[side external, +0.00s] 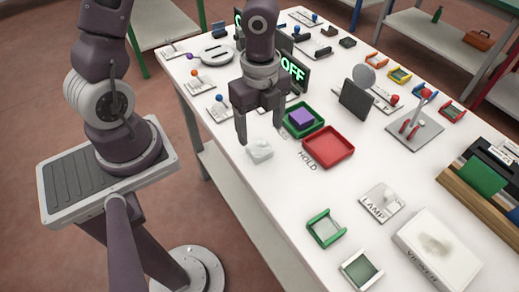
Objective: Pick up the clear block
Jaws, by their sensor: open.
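The clear block (260,151) is a small, pale, see-through piece lying on the white table near its left edge. My gripper (260,137) points down with its two fingers apart, above and close to the clear block. The near fingertip is just up and left of the block in the picture; I cannot tell the exact height gap. Nothing shows between the fingers.
A green tray (318,131) with a purple block (301,117) and a red tray (342,146) sit right of the clear block. An OFF display (294,68) stands behind my gripper. Small lever plates line the table's left edge.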

